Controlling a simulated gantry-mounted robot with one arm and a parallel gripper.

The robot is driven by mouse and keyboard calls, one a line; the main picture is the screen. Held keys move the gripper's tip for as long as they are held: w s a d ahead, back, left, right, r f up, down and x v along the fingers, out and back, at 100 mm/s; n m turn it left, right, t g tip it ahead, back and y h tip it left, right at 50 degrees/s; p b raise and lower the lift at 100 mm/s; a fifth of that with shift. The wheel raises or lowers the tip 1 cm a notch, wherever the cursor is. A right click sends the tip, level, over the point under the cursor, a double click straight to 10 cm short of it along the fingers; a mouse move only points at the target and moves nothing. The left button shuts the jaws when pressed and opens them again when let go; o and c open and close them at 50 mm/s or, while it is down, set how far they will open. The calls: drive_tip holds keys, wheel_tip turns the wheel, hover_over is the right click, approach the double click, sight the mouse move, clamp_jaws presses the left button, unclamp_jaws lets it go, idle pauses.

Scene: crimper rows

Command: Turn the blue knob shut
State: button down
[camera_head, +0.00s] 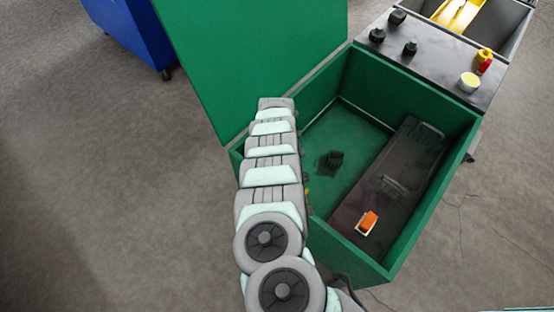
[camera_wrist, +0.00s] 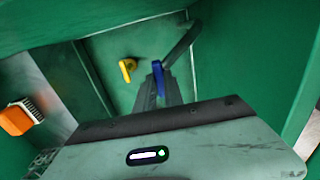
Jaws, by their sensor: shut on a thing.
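The blue knob (camera_wrist: 158,80) shows in the wrist view on the green inner wall of the box, partly covered by my fingers. My gripper (camera_wrist: 163,69) reaches it with its dark fingers and is shut on it. How far the knob is turned is hard to tell. In the head view my arm hides both the gripper and the blue knob.
A yellow knob (camera_wrist: 127,67) sits just left of the blue one. The green box (camera_head: 440,190) has high walls around my arm and an open green lid (camera_head: 250,60). An orange-topped object (camera_head: 368,221) lies on a dark panel (camera_head: 400,165) inside.

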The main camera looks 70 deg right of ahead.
idle(0.5)
drive_tip(key=c, duration=1.4)
unclamp_jaws()
drive_tip(key=shift+c, duration=0.2)
wheel_tip(320, 180, up, 11)
drive_tip(key=p, duration=0.2)
drive_tip(key=shift+f, duration=0.15)
